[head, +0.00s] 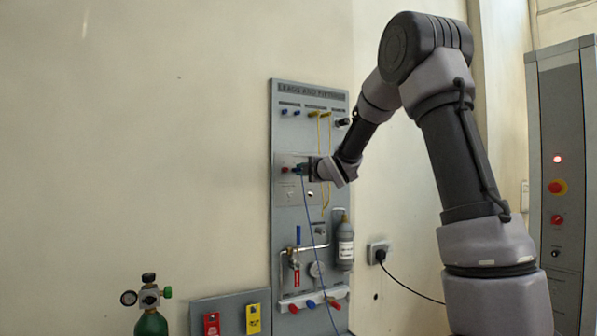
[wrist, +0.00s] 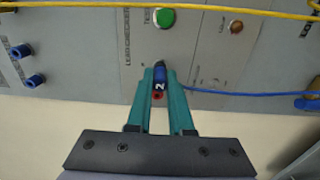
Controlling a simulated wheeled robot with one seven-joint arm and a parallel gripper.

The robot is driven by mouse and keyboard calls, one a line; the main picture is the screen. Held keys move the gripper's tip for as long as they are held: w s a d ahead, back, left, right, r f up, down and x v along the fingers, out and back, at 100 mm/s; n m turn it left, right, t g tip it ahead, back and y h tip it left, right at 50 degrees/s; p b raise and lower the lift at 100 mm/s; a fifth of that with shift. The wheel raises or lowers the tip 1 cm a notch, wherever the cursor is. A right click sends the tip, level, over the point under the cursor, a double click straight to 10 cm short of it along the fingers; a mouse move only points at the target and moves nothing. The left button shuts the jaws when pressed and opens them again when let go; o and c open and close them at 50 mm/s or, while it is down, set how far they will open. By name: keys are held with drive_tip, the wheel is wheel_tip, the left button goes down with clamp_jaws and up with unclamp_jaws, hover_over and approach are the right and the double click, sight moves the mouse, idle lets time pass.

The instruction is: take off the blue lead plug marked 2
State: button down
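The blue lead plug marked 2 (wrist: 160,79) is between my gripper's teal fingertips in the wrist view. My gripper (wrist: 160,84) is closed against both sides of the plug. Its blue lead (wrist: 235,94) runs off to the right in that view. In the head view my gripper (head: 304,169) is at the panel's middle and hides the plug, and the blue lead (head: 312,240) hangs down from it. Whether the plug is seated in its socket cannot be told.
The grey panel (head: 283,215) carries blue plugs (wrist: 34,80), a green button (wrist: 164,18) and a yellow lead (wrist: 235,10). A green bottle (head: 151,323) stands at lower left.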

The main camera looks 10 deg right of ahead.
drive_tip(key=v, duration=0.5)
idle(1.1)
idle(0.3)
